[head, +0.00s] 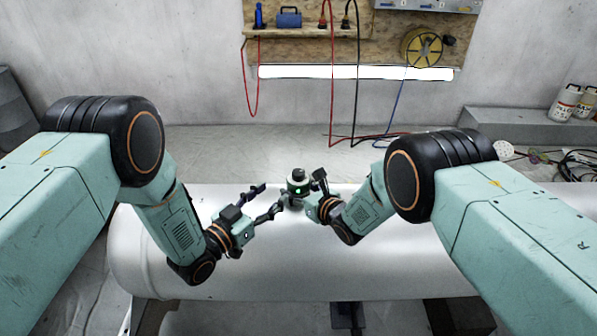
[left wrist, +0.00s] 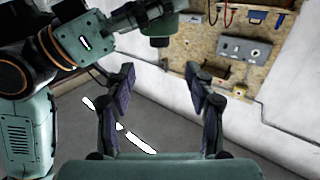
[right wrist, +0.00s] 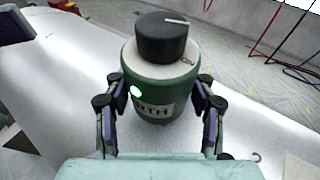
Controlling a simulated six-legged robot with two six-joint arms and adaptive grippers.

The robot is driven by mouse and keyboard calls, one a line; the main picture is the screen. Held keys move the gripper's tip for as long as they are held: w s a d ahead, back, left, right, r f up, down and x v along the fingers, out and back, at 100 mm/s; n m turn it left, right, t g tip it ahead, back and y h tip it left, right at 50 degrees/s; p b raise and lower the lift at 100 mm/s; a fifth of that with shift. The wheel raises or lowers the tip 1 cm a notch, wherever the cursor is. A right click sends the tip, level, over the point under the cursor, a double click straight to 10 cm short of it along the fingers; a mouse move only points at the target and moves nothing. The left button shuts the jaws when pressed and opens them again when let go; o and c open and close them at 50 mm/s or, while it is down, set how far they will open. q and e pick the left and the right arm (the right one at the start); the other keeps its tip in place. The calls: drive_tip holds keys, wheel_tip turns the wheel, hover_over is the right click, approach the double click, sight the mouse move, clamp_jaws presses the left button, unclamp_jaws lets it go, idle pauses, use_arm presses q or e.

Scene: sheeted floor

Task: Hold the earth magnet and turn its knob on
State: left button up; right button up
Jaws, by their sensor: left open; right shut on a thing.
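The earth magnet (head: 298,187) is a dark green cylinder with a pale top ring and a black knob (right wrist: 162,38) on top. A white line on the knob points right in the right wrist view. A green light shows on its side, beside a partly hidden label. My right gripper (right wrist: 157,100) is shut on the magnet's body, a finger on each side. My left gripper (head: 269,199) is open and empty, just left of the magnet and apart from it. In the left wrist view, its spread fingers (left wrist: 163,92) have nothing between them. I cannot tell whether the magnet touches the surface below.
A large white cylinder (head: 220,268) lies lengthwise below both arms, mostly bare. Behind it, a wooden board (head: 375,52) on the wall holds tools, hanging cables and a yellow reel (head: 422,47). White bottles (head: 565,102) stand on a grey ledge at the right.

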sight(293, 174)
use_arm(q)
drive_tip(key=x, duration=1.1)
drive_tip(key=shift+w+d, duration=0.2)
drive_tip(key=shift+d, duration=0.05)
drive_tip(key=shift+c, duration=0.2)
clamp_jaws()
drive_tip(key=shift+h, duration=0.3)
drive_tip(key=shift+m+g+h, duration=1.7)
drive_tip(key=shift+g, duration=0.3)
drive_tip(key=shift+o, duration=0.2)
unclamp_jaws()
